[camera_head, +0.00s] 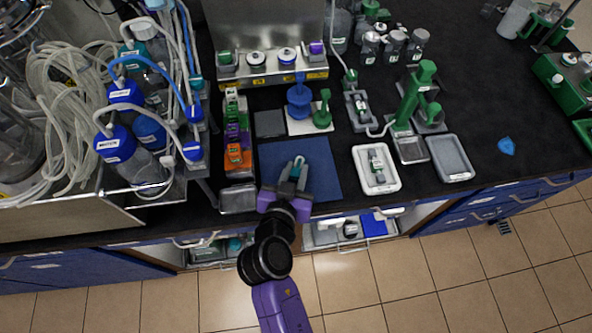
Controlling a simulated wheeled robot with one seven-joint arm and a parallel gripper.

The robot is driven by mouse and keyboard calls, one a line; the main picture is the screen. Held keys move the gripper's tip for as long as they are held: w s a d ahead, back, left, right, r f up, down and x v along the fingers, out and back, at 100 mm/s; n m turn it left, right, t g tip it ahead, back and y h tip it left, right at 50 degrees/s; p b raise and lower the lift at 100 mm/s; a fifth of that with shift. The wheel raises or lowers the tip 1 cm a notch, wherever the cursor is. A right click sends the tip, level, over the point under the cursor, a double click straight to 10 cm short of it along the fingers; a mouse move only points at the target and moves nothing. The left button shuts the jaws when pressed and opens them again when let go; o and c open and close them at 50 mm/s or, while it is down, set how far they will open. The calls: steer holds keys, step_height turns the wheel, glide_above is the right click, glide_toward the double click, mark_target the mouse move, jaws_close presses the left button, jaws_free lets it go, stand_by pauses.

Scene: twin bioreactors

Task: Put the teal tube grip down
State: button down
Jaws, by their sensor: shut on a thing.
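My gripper (294,182) is over the near-middle part of the blue mat (317,161) on the black bench. It is shut on the teal tube grip (298,163), a small hooked teal piece that sticks out beyond the fingertips. The fingers hide the lower part of the grip. I cannot tell whether the grip touches the mat or hangs a little above it.
Left of the mat stands a rack with orange, purple and green pieces (237,155). Behind it are a grey square pad (269,123) and a white tile (309,126) with blue and green stands. A white tray (375,183) lies right. The mat's right part is bare.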

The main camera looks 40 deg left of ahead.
mark_target(296, 173)
steer(key=shift+w+a+r, duration=0.55)
steer(key=shift+a+r, duration=0.15)
steer(key=shift+r, duration=9.9)
steer(key=w+d+f+m+h, duration=0.1)
steer(key=w+d+f, duration=0.3)
steer(key=d+f, duration=0.4)
steer(key=w+d+f+m+h, duration=0.1)
steer(key=w+d+f, duration=0.4)
steer(key=d, duration=0.6)
steer(key=s+d+f+m+h, duration=0.1)
steer(key=s+d+f, duration=0.1)
steer(key=d+f, duration=0.3)
steer(key=s+d+f+m+t+h, duration=0.1)
steer(key=d+f, duration=0.3)
steer(key=d, duration=0.8)
steer(key=s+d+f+m+h, duration=0.1)
steer(key=s+d+f+h, duration=0.1)
steer(key=d+f, duration=0.3)
steer(key=s+d, duration=0.1)
steer(key=d, duration=0.2)
steer(key=shift+d+f+b, duration=0.3)
steer(key=shift+d+f, duration=0.05)
